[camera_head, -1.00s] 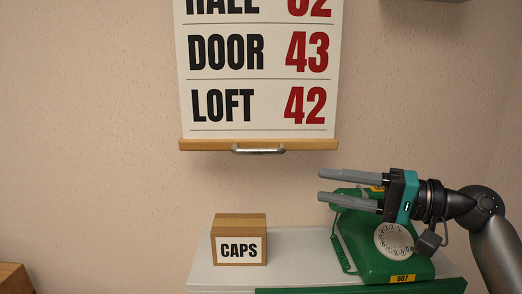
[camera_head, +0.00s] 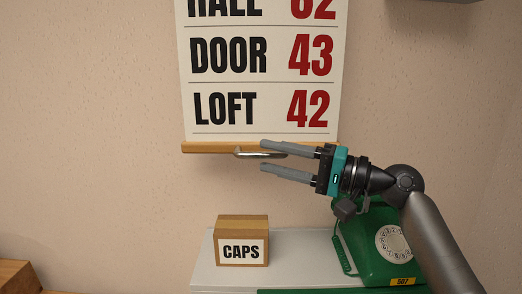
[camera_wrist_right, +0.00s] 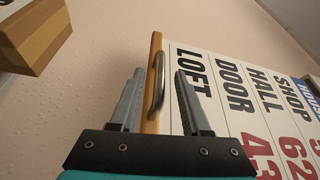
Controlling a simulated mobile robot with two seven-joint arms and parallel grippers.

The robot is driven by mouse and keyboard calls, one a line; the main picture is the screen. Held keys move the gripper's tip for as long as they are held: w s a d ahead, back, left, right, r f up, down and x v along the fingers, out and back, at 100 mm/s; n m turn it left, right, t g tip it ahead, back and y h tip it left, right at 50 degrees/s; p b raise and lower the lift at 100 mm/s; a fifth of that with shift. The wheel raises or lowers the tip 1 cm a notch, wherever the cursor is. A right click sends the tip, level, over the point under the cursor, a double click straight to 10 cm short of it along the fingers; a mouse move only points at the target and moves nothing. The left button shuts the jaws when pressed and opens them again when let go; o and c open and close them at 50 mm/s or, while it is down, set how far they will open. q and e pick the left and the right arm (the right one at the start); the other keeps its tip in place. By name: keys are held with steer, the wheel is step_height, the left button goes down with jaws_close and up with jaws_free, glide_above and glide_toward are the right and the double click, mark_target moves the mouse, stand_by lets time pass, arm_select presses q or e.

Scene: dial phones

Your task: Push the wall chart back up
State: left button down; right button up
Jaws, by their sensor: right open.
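The wall chart (camera_head: 262,75) hangs unrolled on the wall, with black words and red numbers. A wooden bar (camera_head: 205,147) runs along its lower edge, with a metal handle (camera_head: 243,153) at its middle. My right gripper (camera_head: 263,155) is open, its fingers pointing left and overlapping the handle in the head view. In the right wrist view the handle (camera_wrist_right: 156,85) and the wooden bar (camera_wrist_right: 152,122) show between the two open fingers (camera_wrist_right: 160,97). I cannot tell whether the fingers touch the handle. My left gripper is not in view.
A cardboard CAPS box (camera_head: 242,240) stands on a white cabinet top (camera_head: 296,242) below the chart. A green dial phone (camera_head: 380,245) stands at the right, partly behind my right arm. The wall left of the chart is clear.

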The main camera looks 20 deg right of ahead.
steer(key=shift+x, duration=1.45)
steer(key=shift+c, duration=0.2)
jaws_close()
